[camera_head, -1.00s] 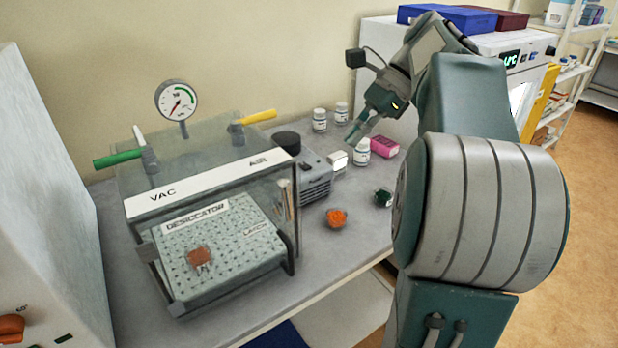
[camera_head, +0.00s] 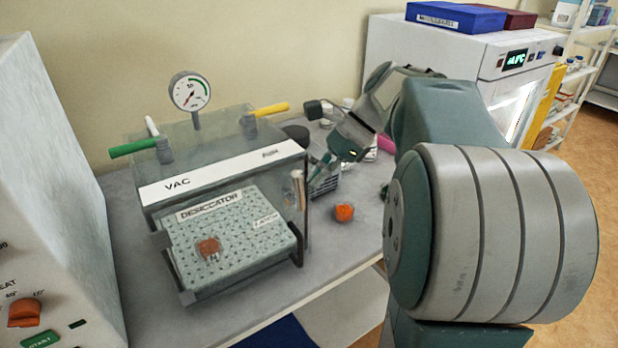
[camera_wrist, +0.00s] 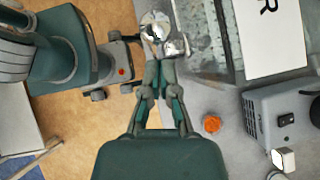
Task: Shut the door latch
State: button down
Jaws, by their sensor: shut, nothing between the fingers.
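The desiccator is a clear box (camera_head: 222,205) with a white top strip marked VAC and AIR, on the bench in the head view. A silver cylindrical latch handle (camera_head: 298,188) stands at its front right corner, near the LATCH label. In the wrist view the shiny latch (camera_wrist: 157,30) is just beyond my fingertips, beside the box edge. My gripper (camera_head: 320,168) is right of and behind the latch. In the wrist view my gripper (camera_wrist: 158,65) is shut and empty, its tips close to the latch; contact cannot be told. Whether the latch is fastened is unclear.
Green (camera_head: 135,148) and yellow (camera_head: 268,109) valve handles and a gauge (camera_head: 190,92) rise above the box.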

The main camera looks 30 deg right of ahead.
aim_at(301, 205)
jog(key=a+h, duration=0.2)
jog(key=h, duration=0.1)
jog(key=a+h, duration=0.1)
jog(key=shift+a+r+h, duration=0.25)
jog(key=shift+r+h, duration=0.05)
jog(key=shift+h, duration=0.1)
jog(key=a+f+n+h, duration=0.1)
jog(key=a+f+h, duration=0.2)
jog(key=h, duration=0.8)
jog(key=a, duration=0.2)
jog(key=shift+a+f+t, duration=0.3)
jog(key=shift+a, duration=0.1)
jog(key=shift+f, duration=0.2)
dwell(0.5)
jog(key=shift+r, duration=0.1)
